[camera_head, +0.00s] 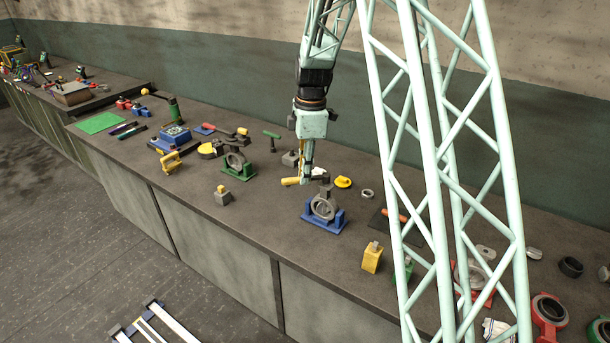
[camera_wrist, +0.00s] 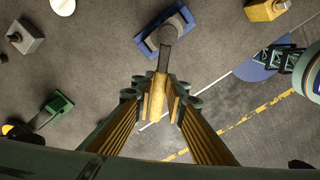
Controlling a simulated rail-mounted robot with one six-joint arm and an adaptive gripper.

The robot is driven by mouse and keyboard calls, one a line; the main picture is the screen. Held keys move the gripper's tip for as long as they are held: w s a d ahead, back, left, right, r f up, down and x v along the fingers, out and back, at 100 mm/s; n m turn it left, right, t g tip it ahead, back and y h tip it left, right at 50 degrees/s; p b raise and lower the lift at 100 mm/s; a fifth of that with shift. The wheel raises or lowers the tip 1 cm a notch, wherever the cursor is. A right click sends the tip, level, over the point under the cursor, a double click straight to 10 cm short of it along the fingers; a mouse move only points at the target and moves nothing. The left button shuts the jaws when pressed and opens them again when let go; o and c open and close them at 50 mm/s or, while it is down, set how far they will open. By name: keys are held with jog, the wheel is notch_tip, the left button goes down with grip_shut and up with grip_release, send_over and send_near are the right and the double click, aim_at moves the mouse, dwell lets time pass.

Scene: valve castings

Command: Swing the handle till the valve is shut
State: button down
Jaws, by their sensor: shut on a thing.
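A grey ring-shaped valve body (camera_head: 323,206) stands upright in a blue base (camera_head: 325,222) on the bench. In the wrist view the valve's blue base (camera_wrist: 184,22) is at the top centre. A dark lever with a yellow grip (camera_head: 290,181) extends left from the valve's top. The yellow grip also shows in the wrist view (camera_wrist: 157,97), pointing down the picture from the dark lever arm (camera_wrist: 165,45). My gripper (camera_head: 304,181) points down and is shut on the yellow grip, which lies between its fingers in the wrist view (camera_wrist: 157,92). Any disc inside the valve is too small to judge.
A green-based valve (camera_head: 237,165) with an orange-tipped lever stands to the left. A yellow block (camera_head: 372,257) and a grey block with a yellow top (camera_head: 222,198) stand near the front edge. A yellow disc (camera_head: 343,182) and a small ring (camera_head: 367,193) lie behind right.

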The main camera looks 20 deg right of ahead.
jog(key=shift+w, duration=0.1)
jog(key=m, duration=0.1)
jog(key=w+m, duration=0.1)
jog(key=m, duration=0.1)
jog(key=shift+w+d, duration=0.3)
jog(key=shift+d, duration=0.1)
dwell(0.5)
jog(key=shift+w+d+m, duration=0.3)
jog(key=shift+w+m, duration=0.1)
jog(key=shift+m, duration=0.35)
jog(key=shift+w+d+m, duration=0.25)
jog(key=shift+w+m, duration=0.1)
jog(key=shift+m, duration=0.4)
jog(key=shift+w+d+m+p, duration=0.2)
jog(key=shift+w+d+m, duration=0.15)
jog(key=shift+m, duration=0.4)
jog(key=shift+w+d+m+p, duration=0.2)
jog(key=shift+d+m, duration=0.15)
jog(key=shift+m, duration=0.4)
jog(key=shift+d, duration=0.1)
